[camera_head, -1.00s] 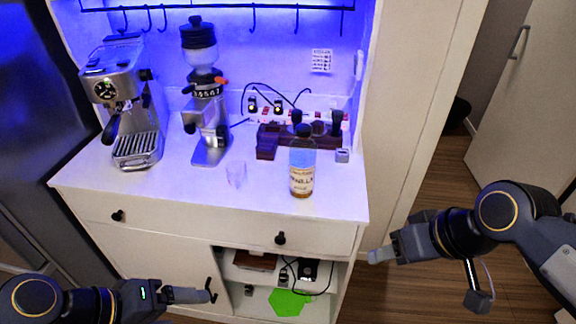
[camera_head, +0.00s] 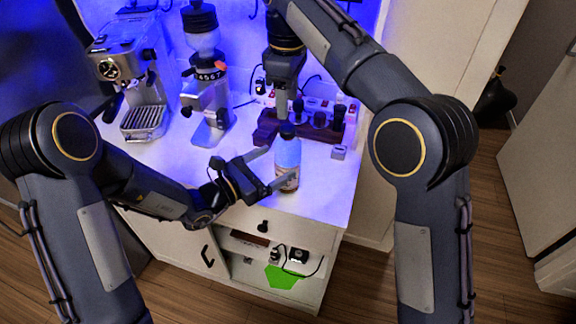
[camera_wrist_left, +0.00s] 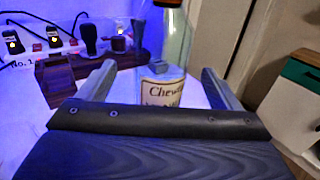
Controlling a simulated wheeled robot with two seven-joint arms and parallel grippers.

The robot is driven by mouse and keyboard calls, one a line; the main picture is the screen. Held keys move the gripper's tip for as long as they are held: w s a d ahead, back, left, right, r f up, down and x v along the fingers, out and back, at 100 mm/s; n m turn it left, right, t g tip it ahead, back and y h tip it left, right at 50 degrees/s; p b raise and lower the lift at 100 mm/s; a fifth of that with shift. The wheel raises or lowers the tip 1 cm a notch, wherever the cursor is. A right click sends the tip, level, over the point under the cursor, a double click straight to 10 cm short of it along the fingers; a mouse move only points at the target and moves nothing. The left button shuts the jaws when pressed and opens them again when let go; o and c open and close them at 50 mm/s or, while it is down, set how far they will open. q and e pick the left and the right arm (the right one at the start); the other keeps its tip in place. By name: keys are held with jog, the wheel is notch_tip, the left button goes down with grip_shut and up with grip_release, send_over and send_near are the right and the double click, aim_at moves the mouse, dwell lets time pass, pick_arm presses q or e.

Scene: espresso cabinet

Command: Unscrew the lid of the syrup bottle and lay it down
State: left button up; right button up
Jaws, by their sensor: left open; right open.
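The syrup bottle (camera_head: 287,157), clear with a pale label, stands upright near the counter's front edge; the wrist view shows its label (camera_wrist_left: 163,93) up close. Its dark lid (camera_head: 287,131) is on the neck. My left gripper (camera_head: 279,166) is open at the bottle's body, one finger on each side; its fingers (camera_wrist_left: 158,80) in the wrist view show gaps to the bottle. My right gripper (camera_head: 284,116) is open, pointing down just above the lid. Whether its fingertips touch the lid is hidden.
A dark wooden stand (camera_head: 267,127) with tampers is close behind the bottle. The grinder (camera_head: 208,100) and espresso machine (camera_head: 137,80) stand to the left. A small grey block (camera_head: 339,152) is at right.

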aim_at(293, 153)
pick_arm(q)
jog(key=x, duration=0.6)
jog(key=shift+w+d+r, duration=0.1)
jog(key=shift+w+d, duration=0.05)
jog(key=shift+d, duration=0.1)
jog(key=shift+c, duration=0.5)
